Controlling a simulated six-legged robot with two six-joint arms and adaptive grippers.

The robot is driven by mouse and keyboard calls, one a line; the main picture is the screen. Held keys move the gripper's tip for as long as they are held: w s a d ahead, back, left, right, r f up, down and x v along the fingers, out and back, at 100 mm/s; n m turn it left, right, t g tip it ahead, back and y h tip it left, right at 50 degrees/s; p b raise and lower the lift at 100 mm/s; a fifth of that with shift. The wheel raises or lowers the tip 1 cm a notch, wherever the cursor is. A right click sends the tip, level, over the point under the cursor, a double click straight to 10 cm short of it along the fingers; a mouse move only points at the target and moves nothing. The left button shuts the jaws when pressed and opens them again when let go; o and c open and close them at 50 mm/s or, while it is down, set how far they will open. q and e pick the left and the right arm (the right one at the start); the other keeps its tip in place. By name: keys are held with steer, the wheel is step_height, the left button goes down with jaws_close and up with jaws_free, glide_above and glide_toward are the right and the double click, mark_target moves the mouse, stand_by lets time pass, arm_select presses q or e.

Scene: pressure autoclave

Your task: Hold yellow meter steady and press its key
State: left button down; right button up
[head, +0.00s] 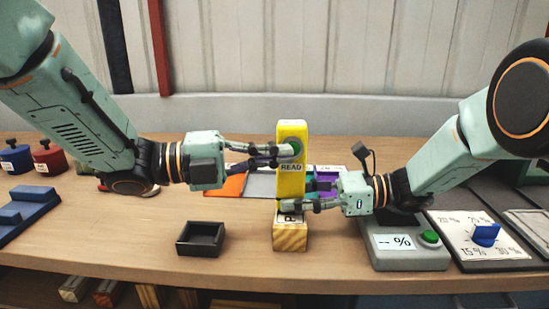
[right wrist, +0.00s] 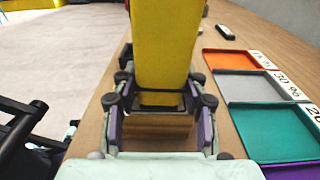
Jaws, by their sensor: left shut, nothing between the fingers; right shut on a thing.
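The yellow meter (head: 291,176) stands upright on a wooden block (head: 290,238) near the middle of the table. It has a green round key (head: 295,146) near its top, above a READ label. My left gripper (head: 294,150) is shut and empty, its fingertips at the key from the left; I cannot tell whether they touch it. My right gripper (head: 284,206) is shut on the meter's lower part, coming from the right. In the right wrist view the yellow meter (right wrist: 166,45) rises between the fingers, with the wooden block below.
A small black open box (head: 200,239) stands left of the block. A grey console (head: 405,258) with a percent display and green button is at right, beside a blue-knob dial panel (head: 484,237). Coloured trays (right wrist: 240,60) lie behind. Blue and red weights stand far left.

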arm_select(q)
steer(key=shift+w+f, duration=0.1)
steer(key=shift+w, duration=0.2)
steer(key=shift+s, duration=0.1)
arm_select(e)
steer(key=shift+c, duration=0.2)
arm_select(q)
steer(key=s+a, duration=0.6)
steer(key=a, duration=0.3)
steer(key=shift+s+a, duration=0.2)
steer(key=shift+a, duration=0.15)
stand_by(0.3)
